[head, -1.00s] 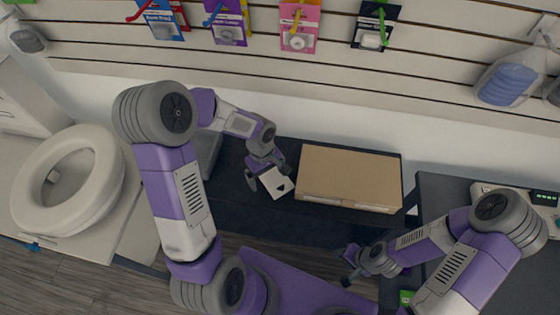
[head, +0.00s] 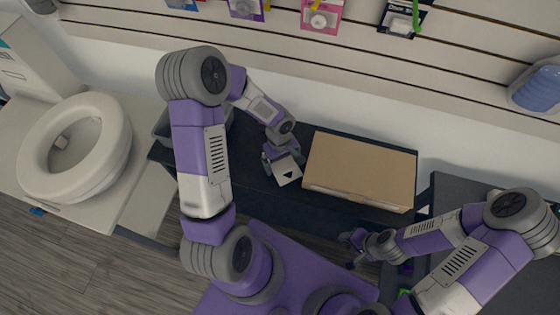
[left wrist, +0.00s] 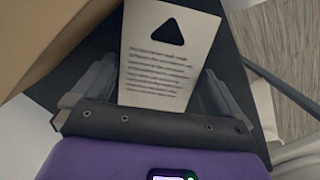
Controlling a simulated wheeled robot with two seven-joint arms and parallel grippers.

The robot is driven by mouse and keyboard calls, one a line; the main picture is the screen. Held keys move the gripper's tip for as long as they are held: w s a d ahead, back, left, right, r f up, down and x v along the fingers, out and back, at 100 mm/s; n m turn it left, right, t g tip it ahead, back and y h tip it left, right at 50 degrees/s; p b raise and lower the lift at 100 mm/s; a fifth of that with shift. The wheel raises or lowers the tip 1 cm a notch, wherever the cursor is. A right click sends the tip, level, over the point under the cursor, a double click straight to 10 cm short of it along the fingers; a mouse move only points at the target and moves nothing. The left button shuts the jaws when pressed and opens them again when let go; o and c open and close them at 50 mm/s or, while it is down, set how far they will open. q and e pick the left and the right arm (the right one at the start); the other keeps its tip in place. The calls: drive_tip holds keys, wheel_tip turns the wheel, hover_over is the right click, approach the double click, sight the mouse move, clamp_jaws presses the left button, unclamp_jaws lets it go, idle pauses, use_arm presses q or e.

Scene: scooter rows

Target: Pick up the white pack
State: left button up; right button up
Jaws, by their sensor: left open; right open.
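The white pack (head: 287,171) is a flat white card with a black triangle, on the dark table just left of the cardboard box. In the left wrist view the white pack (left wrist: 168,60) shows its triangle and lines of small print. My left gripper (head: 283,160) is over the pack, open, with one finger on either side of it. In the left wrist view the near end of the pack is hidden behind the gripper body. I cannot tell whether the fingers touch it. My right gripper (head: 352,248) is open and empty, low at the right, away from the pack.
A brown cardboard box (head: 360,168) lies close to the right of the left gripper. A grey bin (head: 165,128) stands left of it, partly behind my arm. A white toilet seat (head: 75,147) is at far left. A slatted wall with hanging packs (head: 322,14) runs behind.

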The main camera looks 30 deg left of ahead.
sight(280, 165)
use_arm(q)
drive_tip(key=c, duration=0.8)
drive_tip(key=shift+r, duration=0.1)
drive_tip(key=shift+s+a+r, duration=0.1)
drive_tip(key=shift+s+r, duration=0.05)
drive_tip(key=shift+r, duration=0.4)
wheel_tip(280, 165, up, 6)
drive_tip(key=shift+s+r+p, duration=0.1)
drive_tip(key=shift+s+p, duration=0.05)
drive_tip(key=shift+p, duration=0.95)
drive_tip(key=shift+s+a+f+b, duration=0.1)
drive_tip(key=shift+s+a+b, duration=1.35)
drive_tip(key=shift+s, duration=1.45)
drive_tip(key=shift+s+a+f+b, duration=0.1)
drive_tip(key=shift+s+a+b, duration=1.35)
drive_tip(key=shift+s, duration=1.45)
drive_tip(key=shift+s+a+b, duration=1.35)
drive_tip(key=shift+s+b, duration=0.2)
drive_tip(key=shift+s, duration=1.35)
